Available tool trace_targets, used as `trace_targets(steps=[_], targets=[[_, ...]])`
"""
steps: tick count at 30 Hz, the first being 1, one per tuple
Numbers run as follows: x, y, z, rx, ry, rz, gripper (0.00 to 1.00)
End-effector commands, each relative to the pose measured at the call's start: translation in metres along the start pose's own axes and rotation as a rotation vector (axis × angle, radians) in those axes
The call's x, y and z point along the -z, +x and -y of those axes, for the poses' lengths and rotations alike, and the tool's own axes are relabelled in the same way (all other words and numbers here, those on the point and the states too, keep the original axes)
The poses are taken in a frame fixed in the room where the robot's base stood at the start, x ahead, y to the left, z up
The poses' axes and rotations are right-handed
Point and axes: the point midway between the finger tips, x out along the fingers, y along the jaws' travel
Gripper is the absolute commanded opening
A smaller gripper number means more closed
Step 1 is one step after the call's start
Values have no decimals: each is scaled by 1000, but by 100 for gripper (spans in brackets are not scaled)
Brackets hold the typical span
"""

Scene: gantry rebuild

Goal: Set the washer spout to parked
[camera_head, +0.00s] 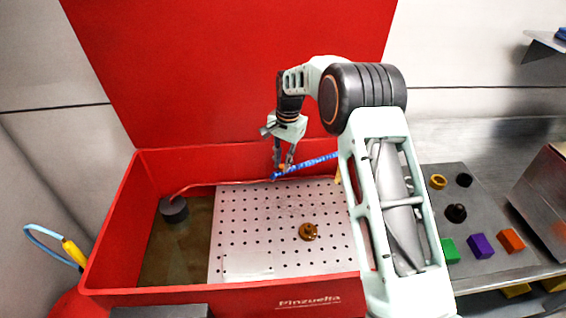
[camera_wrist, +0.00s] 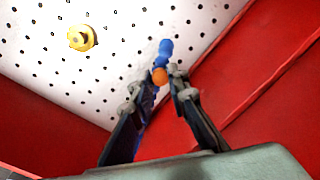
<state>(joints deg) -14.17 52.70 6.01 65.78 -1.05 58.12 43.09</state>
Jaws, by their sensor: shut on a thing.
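The washer spout, a blue segmented hose (camera_head: 318,161), reaches over the back right of the red washer basin (camera_head: 119,230). A small orange part shows on it at my fingertips. My gripper (camera_head: 284,167) points down at the spout and is shut on it. In the wrist view the blue spout (camera_wrist: 165,48) and its orange part (camera_wrist: 159,76) show between my fingertips (camera_wrist: 158,84). My arm hides the spout's right end in the head view.
A perforated pale plate (camera_head: 265,225) lies in the basin, with a brass flanged part (camera_head: 308,231) on it. A dark round pump-like part (camera_head: 173,209) is at left. The red lid (camera_head: 230,70) stands open behind. Coloured blocks (camera_head: 481,246) and rings (camera_head: 438,181) lie at right.

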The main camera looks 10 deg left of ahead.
Motion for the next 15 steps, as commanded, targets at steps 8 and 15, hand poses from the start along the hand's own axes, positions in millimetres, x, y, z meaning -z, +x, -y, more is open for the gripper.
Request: trace_targets(steps=[8, 15], targets=[[0, 0, 0, 0, -1, 0, 33], [0, -2, 0, 0, -1, -1, 33]])
